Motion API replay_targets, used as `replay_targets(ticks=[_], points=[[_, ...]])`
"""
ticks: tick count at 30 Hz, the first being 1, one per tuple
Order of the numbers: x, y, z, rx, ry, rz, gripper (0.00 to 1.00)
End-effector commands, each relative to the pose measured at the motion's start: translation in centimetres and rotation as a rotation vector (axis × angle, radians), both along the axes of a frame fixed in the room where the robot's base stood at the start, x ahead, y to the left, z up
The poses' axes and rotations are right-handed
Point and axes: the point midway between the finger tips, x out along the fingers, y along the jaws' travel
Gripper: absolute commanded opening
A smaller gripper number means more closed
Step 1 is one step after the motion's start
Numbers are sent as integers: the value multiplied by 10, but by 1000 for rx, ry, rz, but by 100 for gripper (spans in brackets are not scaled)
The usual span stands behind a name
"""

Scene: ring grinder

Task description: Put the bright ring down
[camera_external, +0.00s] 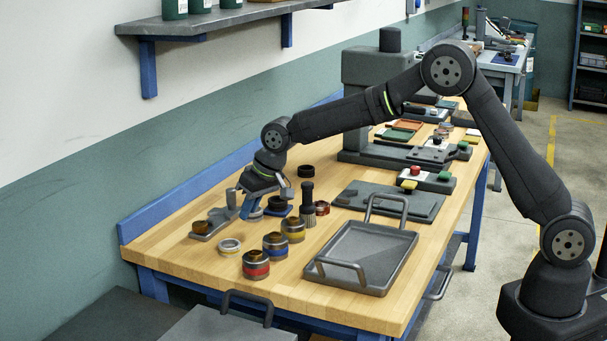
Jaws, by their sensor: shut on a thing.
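My gripper (262,206) points down over the far left part of the wooden bench, its blue fingers low near the tabletop. It is shut on a small pale, shiny ring (256,213), partly hidden by the fingers. I cannot tell whether this ring touches the bench. Another bright ring (230,246), silvery with a yellow band, lies flat on the bench in front and to the left of my gripper, apart from it.
Left of the gripper is a grey stand (206,229) with an upright post. Banded cylinders, red (256,265), blue (276,248) and yellow (293,231), stand in front. A dark knurled tool (308,205) stands right of it. An empty grey tray (402,262) lies further right.

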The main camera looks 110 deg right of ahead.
Motion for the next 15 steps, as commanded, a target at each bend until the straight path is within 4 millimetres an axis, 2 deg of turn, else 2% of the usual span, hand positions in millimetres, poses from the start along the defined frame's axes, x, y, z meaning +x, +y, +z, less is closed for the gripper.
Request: replay_targets(ticks=[9,15], points=[[0,0,-36,1,0,-1,0],[0,0,-38,-1,-1,-1,0]])
